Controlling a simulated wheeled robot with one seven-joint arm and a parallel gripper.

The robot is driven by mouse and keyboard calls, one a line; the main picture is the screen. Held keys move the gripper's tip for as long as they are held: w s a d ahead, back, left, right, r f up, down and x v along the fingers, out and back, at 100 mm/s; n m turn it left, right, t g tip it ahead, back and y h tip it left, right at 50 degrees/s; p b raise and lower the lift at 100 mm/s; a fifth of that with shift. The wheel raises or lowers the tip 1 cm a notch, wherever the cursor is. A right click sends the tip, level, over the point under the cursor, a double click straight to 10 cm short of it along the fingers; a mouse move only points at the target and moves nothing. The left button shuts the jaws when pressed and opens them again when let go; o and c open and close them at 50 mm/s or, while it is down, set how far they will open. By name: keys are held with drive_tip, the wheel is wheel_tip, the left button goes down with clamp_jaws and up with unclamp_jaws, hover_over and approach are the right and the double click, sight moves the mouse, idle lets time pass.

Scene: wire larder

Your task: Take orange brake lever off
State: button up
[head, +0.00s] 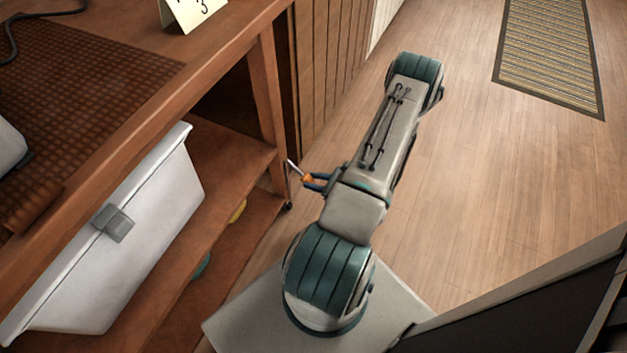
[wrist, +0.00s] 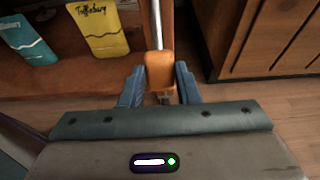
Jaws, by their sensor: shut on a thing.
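The orange brake lever (wrist: 160,70) shows in the wrist view between the two blue fingers of my gripper (wrist: 159,88). A grey metal rod runs up from its orange body. My gripper is shut on the orange body. In the head view, my gripper (head: 318,182) is beside the front leg of the wooden cart, and the orange lever (head: 307,179) shows at its fingertips with the rod pointing up and left. A caster (head: 287,206) is at the foot of the leg. Whether the lever touches the cart cannot be told.
A white bin (head: 120,240) with a grey latch stands on the cart's shelf. A yellow packet (wrist: 98,30) and a teal packet (wrist: 27,38) lie on a lower shelf. A wooden cabinet (wrist: 275,40) is close on the right in the wrist view. The floor (head: 480,190) right of my arm is clear.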

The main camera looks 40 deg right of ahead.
sight(306, 176)
drive_tip(key=shift+s+d+r, duration=0.15)
drive_tip(key=shift+s+r, duration=0.25)
drive_tip(key=shift+r, duration=0.15)
drive_tip(key=shift+s+d+r+p, duration=0.1)
drive_tip(key=shift+s+r+p, duration=0.15)
drive_tip(key=shift+r+p, duration=0.2)
drive_tip(key=shift+s+d+r+p, duration=0.1)
drive_tip(key=shift+s+r+p, duration=0.15)
drive_tip(key=shift+r+p, duration=0.15)
drive_tip(key=shift+r, duration=0.15)
drive_tip(key=shift+s+d+r+p, duration=0.1)
drive_tip(key=shift+s+r+p, duration=0.2)
drive_tip(key=shift+r+p, duration=0.45)
drive_tip(key=shift+r, duration=0.15)
drive_tip(key=o, duration=1)
